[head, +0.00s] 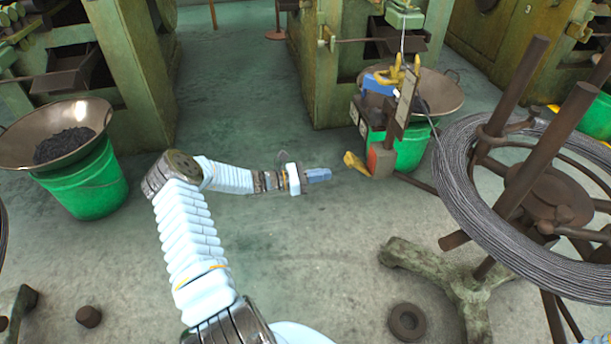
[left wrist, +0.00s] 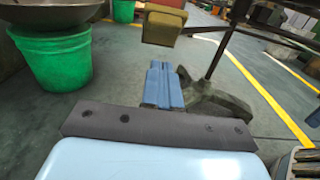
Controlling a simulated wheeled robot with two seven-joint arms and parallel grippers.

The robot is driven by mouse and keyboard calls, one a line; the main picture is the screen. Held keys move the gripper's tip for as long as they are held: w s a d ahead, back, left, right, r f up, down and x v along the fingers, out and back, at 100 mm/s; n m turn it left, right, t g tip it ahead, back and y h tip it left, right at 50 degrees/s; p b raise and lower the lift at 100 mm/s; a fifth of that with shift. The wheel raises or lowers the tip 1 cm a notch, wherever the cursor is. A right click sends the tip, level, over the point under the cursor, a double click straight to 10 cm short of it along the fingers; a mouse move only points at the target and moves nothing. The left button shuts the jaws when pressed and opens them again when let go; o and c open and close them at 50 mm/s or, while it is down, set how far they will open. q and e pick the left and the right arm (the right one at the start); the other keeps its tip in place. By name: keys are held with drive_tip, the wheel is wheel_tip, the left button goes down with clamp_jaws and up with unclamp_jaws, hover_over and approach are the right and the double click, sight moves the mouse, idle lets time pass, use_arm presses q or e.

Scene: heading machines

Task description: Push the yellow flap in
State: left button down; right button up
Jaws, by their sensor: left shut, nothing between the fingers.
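The yellow flap (head: 355,162) sticks out to the left from a small box (head: 381,160) with an orange-red face, near the middle of the head view. My left gripper (head: 328,174) is shut and empty, its blue fingers pointing right, a short gap left of the flap and slightly lower in the picture. In the left wrist view the flap (left wrist: 164,24) shows at the top, straight beyond the closed blue fingers (left wrist: 164,84), with floor visible between them. The flap hides most of its box there. My right gripper is not in view.
A green bucket (head: 410,147) under a metal bowl stands behind the box. A large wire coil (head: 452,185) on a rusty stand takes up the right side. Another green bucket (head: 92,190) with a bowl is at left.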

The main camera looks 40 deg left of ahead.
sight(357, 166)
use_arm(q)
drive_tip(key=shift+w+d+r+p, duration=0.4)
drive_tip(key=shift+w+d+r, duration=0.8)
drive_tip(key=shift+w+r, duration=0.25)
